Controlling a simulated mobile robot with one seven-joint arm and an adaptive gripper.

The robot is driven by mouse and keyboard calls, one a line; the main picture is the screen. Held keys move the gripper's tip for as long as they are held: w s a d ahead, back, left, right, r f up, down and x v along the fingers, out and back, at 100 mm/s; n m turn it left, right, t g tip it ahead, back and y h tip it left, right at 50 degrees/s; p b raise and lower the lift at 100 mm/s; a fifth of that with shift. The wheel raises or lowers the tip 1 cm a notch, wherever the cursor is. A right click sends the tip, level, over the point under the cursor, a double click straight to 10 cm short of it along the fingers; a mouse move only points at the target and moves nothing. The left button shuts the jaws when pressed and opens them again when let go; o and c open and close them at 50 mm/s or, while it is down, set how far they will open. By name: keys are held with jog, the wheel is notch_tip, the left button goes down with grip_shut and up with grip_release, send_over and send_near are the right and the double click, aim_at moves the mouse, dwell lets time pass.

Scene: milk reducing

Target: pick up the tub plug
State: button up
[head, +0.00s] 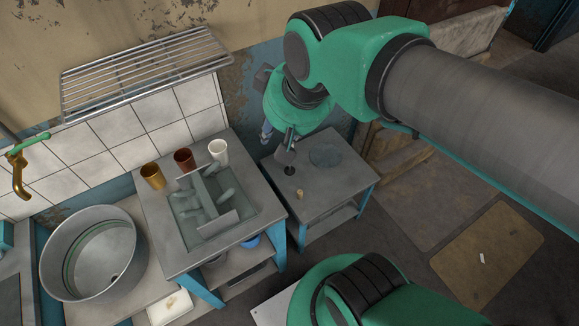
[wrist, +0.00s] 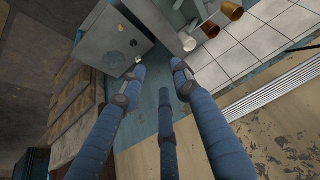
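A small dark round piece (head: 289,170), which looks like the tub plug, lies on the grey side table (head: 318,212). It shows as a dark spot (wrist: 133,43) in the wrist view. A small tan cork-like piece (head: 300,194) stands near it; I cannot rule out that this is the plug. My gripper (head: 280,142) is near the table's back left side, partly hidden by my arm. In the wrist view its blue fingers (wrist: 157,77) are spread apart with nothing between them. The side table lies beyond the fingertips, at the upper left.
A round flat disc (head: 325,154) lies on the side table. Left of it stands a sink bench (head: 168,257) with several cups, including a white cup (head: 219,152). A metal tub (head: 52,263) is at far left. A wire rack (head: 145,72) hangs on the wall.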

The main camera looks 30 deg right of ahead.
jog(key=w+d+f+n+g, duration=0.1)
jog(key=w+d+f, duration=0.35)
jog(key=w, duration=0.45)
jog(key=w+d+f, duration=0.3)
jog(key=w+f, duration=0.3)
jog(key=w, duration=0.3)
jog(key=w+d+f+n+g, duration=0.1)
jog(key=w+d+f, duration=0.2)
jog(key=w+f, duration=0.35)
jog(key=w+d+f, duration=0.3)
jog(key=d+f, duration=0.2)
jog(key=f, duration=0.6)
jog(key=w+d+f+n+g, duration=0.1)
jog(key=w+d+f, duration=0.3)
jog(key=f, duration=0.8)
jog(key=w+d+f+n+g, duration=0.1)
jog(key=w+d+f, duration=0.2)
jog(key=f, duration=0.9)
jog(key=d, duration=0.3)
jog(key=shift+w+y, duration=0.25)
jog(key=shift+y, duration=0.05)
jog(key=shift+w+a+f+b, duration=0.15)
jog(key=shift+f+b, duration=0.15)
jog(key=shift+f, duration=1.1)
jog(key=shift+w+f+b, duration=0.2)
jog(key=shift+f+b, duration=0.15)
jog(key=shift+f, duration=1.05)
jog(key=shift+w+a+f+b, duration=0.15)
jog(key=shift+f+b, duration=0.15)
jog(key=shift+f, duration=1.1)
